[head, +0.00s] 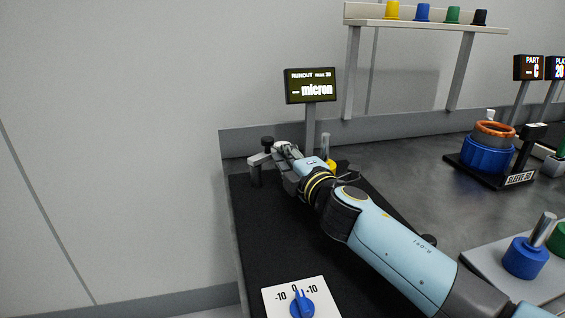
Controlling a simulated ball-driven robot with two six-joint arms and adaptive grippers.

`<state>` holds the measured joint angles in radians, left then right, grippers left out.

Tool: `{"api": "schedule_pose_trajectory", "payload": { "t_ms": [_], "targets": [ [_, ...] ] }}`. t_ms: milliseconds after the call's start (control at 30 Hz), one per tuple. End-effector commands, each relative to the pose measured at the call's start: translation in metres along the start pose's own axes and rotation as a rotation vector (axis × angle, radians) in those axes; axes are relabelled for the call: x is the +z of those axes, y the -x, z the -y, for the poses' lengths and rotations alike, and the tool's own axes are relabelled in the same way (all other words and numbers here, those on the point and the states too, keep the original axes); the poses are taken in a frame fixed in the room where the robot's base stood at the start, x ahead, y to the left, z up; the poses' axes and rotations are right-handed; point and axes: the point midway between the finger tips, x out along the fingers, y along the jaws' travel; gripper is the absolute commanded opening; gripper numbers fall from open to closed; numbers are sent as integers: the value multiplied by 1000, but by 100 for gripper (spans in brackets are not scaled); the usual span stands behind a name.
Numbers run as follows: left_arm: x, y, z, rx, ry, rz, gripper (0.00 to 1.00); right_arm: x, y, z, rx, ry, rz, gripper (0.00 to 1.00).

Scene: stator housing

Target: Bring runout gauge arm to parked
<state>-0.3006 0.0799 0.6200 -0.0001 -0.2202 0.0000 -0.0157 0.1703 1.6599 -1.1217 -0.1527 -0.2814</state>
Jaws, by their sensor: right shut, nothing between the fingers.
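The runout gauge arm (259,158) is a grey bar with a dark knob on a short dark post, at the far left corner of the black mat. My right gripper (280,147) is shut and empty, close beside the bar's right end; I cannot tell whether they touch. My right arm hides part of the gauge's surroundings. The runout display (310,86) stands behind on a post and reads "-- micron". My left gripper is not in view.
A blue dial (300,303) marked -10 0 +10 sits on a white plate at the black mat's (262,235) front. A metal pin (326,146) with a yellow base stands behind my wrist. A sleeve stand (487,153) is at right. The mat's left side is clear.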

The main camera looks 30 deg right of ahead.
Motion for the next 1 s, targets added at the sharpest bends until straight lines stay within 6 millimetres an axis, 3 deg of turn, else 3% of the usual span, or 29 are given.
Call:
{"api": "schedule_pose_trajectory", "payload": {
  "t_ms": [767, 867, 1000],
  "targets": [
    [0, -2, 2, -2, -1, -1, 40, 2, -5, 0, 1, 1, 0, 0],
    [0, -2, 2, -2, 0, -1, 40, 2, 2, 1, -1, 2, 0, 0],
    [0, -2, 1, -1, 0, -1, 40, 2, 26, 1, -3, 1, -1, 0]
  ]
}}
